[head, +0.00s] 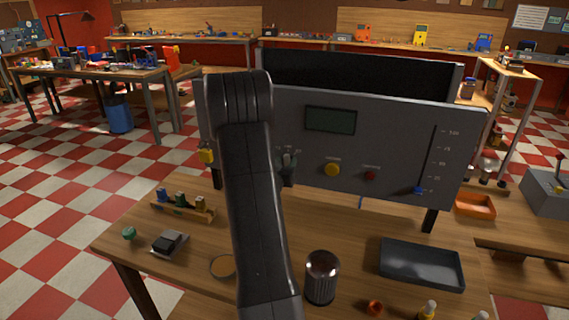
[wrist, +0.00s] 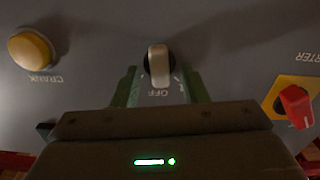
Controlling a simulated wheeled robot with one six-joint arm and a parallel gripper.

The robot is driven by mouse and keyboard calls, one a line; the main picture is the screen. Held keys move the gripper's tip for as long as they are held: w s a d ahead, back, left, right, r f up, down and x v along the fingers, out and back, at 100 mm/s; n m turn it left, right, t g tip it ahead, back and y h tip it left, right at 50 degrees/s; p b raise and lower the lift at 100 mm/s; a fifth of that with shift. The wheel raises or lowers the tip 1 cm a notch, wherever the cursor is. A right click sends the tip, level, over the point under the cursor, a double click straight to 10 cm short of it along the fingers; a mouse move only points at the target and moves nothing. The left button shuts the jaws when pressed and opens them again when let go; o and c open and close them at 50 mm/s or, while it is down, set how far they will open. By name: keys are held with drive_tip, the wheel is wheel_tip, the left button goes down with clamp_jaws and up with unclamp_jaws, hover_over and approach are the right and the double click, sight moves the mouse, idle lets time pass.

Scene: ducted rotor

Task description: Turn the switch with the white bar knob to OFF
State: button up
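The switch with the white bar knob (wrist: 158,62) is on the grey panel in the wrist view. Its bar stands about vertical in that picture, with one end toward the OFF label (wrist: 151,93) just below it. The label's lettering appears upside down. My gripper (wrist: 161,84) is open, its green fingers on either side of the knob's lower part, with visible gaps beside the bar. I cannot tell whether the fingers reach around it in depth.
A yellow CRANK button (wrist: 31,48) and a red switch on an orange plate (wrist: 297,102) flank the knob. In the head view, the yellow button (head: 332,169) is right of my gripper. A dark tray (head: 421,281) and jar (head: 321,285) occupy the bench below.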

drive_tip(key=shift+c, duration=0.2)
clamp_jaws()
drive_tip(key=shift+f+m+b, duration=0.2)
drive_tip(key=shift+m+b, duration=0.2)
drive_tip(key=shift+b, duration=0.6)
drive_tip(key=shift+r+m+b, duration=0.1)
drive_tip(key=shift+m+b, duration=0.3)
drive_tip(key=shift+b, duration=0.1)
drive_tip(key=shift+o, duration=0.2)
unclamp_jaws()
